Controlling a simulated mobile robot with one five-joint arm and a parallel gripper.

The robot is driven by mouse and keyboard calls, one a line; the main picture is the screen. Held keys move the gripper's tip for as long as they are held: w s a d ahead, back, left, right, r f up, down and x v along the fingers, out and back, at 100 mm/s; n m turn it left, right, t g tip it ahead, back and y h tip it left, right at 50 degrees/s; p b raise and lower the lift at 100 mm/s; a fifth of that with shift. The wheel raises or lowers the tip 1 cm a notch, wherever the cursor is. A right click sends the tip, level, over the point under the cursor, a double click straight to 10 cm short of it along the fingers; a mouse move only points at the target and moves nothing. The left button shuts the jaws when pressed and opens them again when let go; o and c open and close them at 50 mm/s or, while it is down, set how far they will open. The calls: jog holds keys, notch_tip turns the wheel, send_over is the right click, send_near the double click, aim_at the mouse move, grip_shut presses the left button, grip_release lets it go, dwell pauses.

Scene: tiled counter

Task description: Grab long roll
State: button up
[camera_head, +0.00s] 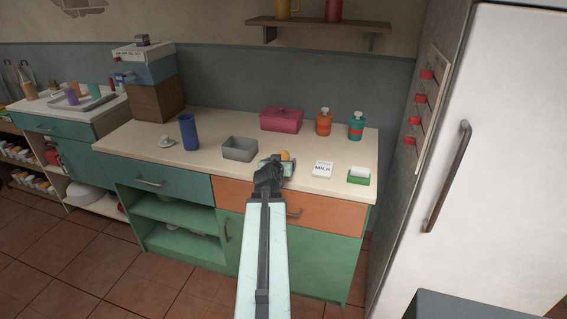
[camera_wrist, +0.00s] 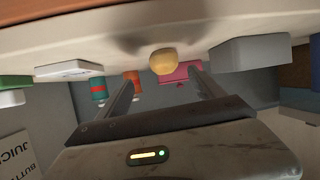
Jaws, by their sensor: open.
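A small golden-tan roll (camera_head: 285,155) sits on the cream counter, just beyond my gripper (camera_head: 274,168), which partly hides it. In the wrist view, which is upside down, the roll (camera_wrist: 163,61) shows end-on as a rounded tan shape, so its length cannot be told. My gripper (camera_wrist: 165,76) is open, with its two dark fingers apart and nothing held. The roll appears in the gap between the fingertips in that picture; whether it is beyond them or between them is unclear.
A grey open bin (camera_head: 239,149) stands left of my gripper, with a blue cup (camera_head: 188,132) further left. A white milk card (camera_head: 322,169) and a green-and-white block (camera_head: 359,176) lie right. A pink box (camera_head: 281,120) and two bottles (camera_head: 323,122) stand behind.

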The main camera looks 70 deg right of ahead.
jog(key=b+x, duration=0.1)
jog(key=x, duration=0.1)
jog(key=b+x, duration=0.1)
jog(key=x, duration=0.2)
jog(key=w+b+x, duration=0.1)
jog(key=x, duration=0.2)
jog(key=shift+a+f, duration=0.2)
jog(key=shift+a+r, duration=0.1)
jog(key=c, duration=1.5)
jog(key=shift+o, duration=0.2)
